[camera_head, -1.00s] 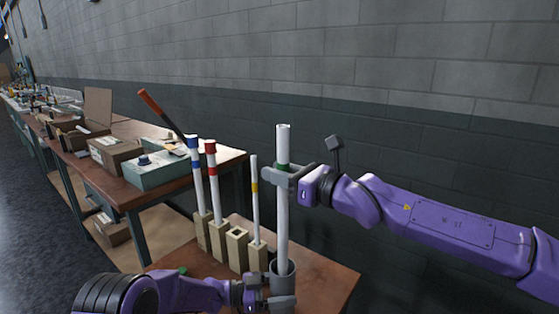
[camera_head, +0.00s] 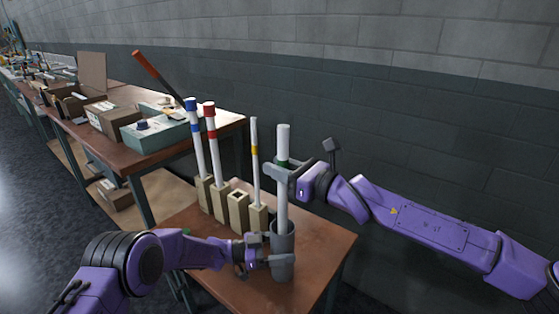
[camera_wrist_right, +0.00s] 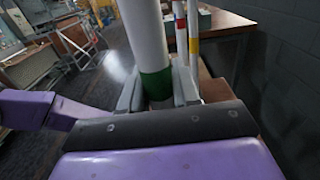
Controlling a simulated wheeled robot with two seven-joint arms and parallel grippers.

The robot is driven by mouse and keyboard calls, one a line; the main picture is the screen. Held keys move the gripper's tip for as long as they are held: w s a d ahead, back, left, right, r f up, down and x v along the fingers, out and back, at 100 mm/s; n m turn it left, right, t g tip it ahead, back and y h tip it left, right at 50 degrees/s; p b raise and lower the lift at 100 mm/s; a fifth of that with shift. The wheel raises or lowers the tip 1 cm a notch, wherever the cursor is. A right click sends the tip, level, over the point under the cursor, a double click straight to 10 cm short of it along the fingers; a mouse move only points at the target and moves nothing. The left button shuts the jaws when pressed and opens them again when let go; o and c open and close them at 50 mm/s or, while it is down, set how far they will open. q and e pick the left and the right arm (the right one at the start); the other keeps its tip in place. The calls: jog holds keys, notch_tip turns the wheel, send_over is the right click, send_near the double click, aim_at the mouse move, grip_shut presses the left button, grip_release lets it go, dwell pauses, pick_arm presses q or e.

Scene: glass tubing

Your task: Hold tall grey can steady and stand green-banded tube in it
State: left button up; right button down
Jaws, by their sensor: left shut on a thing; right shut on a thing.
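The green-banded tube (camera_head: 283,205) is white and upright, with its lower end inside the tall grey can (camera_head: 282,262). Whether it touches the can's bottom is hidden. My right gripper (camera_head: 281,171) is shut on the tube at its green band; the tube (camera_wrist_right: 146,35) and band (camera_wrist_right: 157,83) also show between the fingers in the right wrist view. My left gripper (camera_head: 268,258) is shut on the can from the left, around its middle. The can stands upright on the small table.
Wooden block holders (camera_head: 237,208) stand left of the can. They carry a blue-banded tube (camera_head: 197,145), a red-banded tube (camera_head: 211,150) and a thin yellow-banded tube (camera_head: 254,165); one block is empty. A long bench (camera_head: 160,158) with boxes lies behind left. A wall rises behind.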

jog(key=shift+f, duration=1)
dwell(0.4)
jog(key=c, duration=0.7)
grip_release()
jog(key=shift+c, duration=0.2)
jog(key=v, duration=1.2)
